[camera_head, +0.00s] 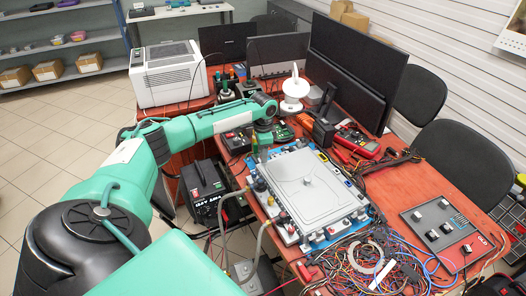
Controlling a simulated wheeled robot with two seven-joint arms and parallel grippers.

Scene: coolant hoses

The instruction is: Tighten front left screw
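A flat grey coolant unit (308,184) with a small knob on its lid lies on a blue base on the red table, with several small fittings around its edge. Grey hoses (262,238) run down from its near left side. The front left screw is too small to make out. My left arm reaches in from the left, and my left gripper (256,147) points down at the unit's far left corner, beside a slim green and yellow tool-like shape. Its fingers are too small to tell open or shut, and I cannot tell whether it touches the unit. My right gripper is not in view.
Tangled wires (370,262) cover the table in front of the unit. A dark panel (446,231) lies at the right. A black power box (205,186) is left of the table.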

